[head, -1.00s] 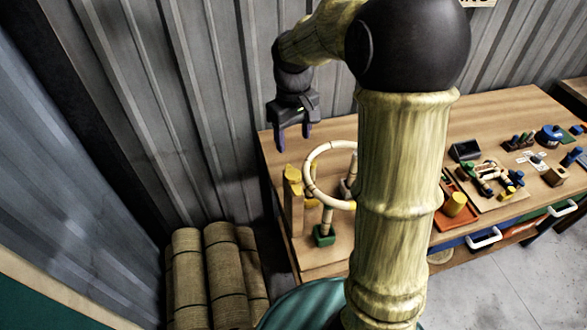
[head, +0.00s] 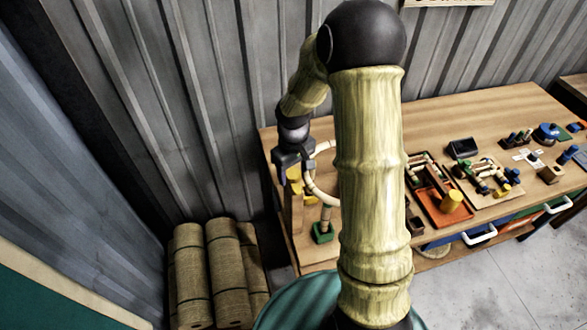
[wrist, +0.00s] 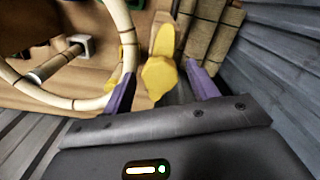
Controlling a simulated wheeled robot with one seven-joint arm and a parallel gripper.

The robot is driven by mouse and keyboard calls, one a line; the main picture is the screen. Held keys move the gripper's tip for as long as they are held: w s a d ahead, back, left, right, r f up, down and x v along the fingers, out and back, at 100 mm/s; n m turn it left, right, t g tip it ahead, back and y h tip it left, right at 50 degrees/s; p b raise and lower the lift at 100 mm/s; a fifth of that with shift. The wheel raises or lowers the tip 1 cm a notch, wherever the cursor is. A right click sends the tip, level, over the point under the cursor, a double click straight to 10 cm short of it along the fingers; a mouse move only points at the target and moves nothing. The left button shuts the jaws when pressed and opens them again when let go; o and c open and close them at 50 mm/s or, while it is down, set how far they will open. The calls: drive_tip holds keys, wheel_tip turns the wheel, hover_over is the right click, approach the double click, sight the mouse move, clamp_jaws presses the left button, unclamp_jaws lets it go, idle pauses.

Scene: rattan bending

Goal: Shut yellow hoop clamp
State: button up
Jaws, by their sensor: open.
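The yellow hoop clamp (wrist: 158,78) sits in the middle of the wrist view, between the two purple fingertips of my open gripper (wrist: 157,76). I see no clear contact between the fingers and the clamp. In the head view a little of the yellow clamp (head: 294,188) shows below my gripper (head: 295,168), which hides the rest. The pale rattan hoop (wrist: 128,50) passes just left of the clamp and by my left finger in the wrist view. The hoop (head: 313,187) is partly behind my arm in the head view. I cannot tell how far the clamp is open.
A post on a green block (head: 323,233) stands near the hoop on the wooden bench. An orange tray (head: 441,207) with a yellow cylinder and several small tools lie to the right. Rolled mats (head: 225,260) stand left of the bench. A corrugated wall is close behind.

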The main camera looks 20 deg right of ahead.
drive_tip(key=c, duration=1)
drive_tip(key=shift+m, duration=0.5)
drive_tip(key=m+b, duration=0.2)
drive_tip(key=m, duration=0.1)
drive_tip(key=shift+a+m, duration=0.1)
drive_tip(key=shift+m, duration=0.2)
drive_tip(key=m, duration=0.4)
drive_tip(key=shift+b, duration=0.35)
drive_tip(key=m, duration=0.5)
drive_tip(key=shift+w+a+r, duration=0.1)
drive_tip(key=shift+a, duration=0.05)
drive_tip(key=m+p, duration=0.1)
drive_tip(key=m, duration=0.3)
drive_tip(key=shift+p, duration=0.4)
drive_tip(key=shift+w+m, duration=0.1)
drive_tip(key=shift+m, duration=0.3)
